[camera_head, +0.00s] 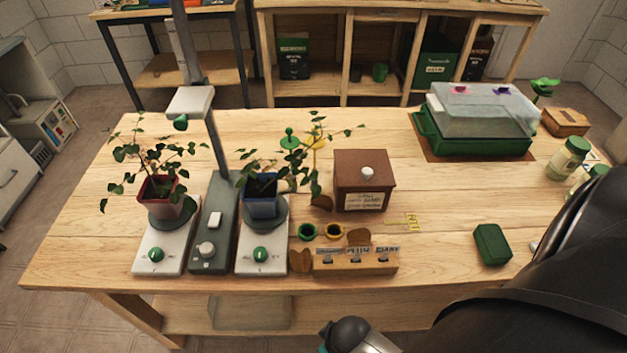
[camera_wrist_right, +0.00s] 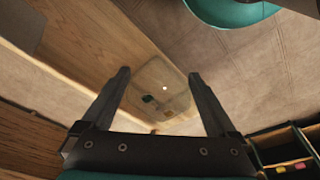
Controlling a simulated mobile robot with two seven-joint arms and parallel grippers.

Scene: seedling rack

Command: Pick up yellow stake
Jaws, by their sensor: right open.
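Another yellow piece (camera_head: 318,142) stands behind the blue-potted plant, partly hidden by leaves, beside a green knobbed piece (camera_head: 290,140). I cannot tell which yellow one is meant. My right gripper (camera_wrist_right: 159,75) is open and empty in the right wrist view, with the floor and a table edge beyond its fingers. No yellow stake shows there. My left gripper is out of view.
Two potted plants stand on white-and-grey bases (camera_head: 157,248) at left. A brown box (camera_head: 364,180), wooden holder (camera_head: 356,262), green block (camera_head: 491,245) and lidded green tray (camera_head: 475,135) are on the table. A lamp-like post rises between the plants. The table's middle right is clear.

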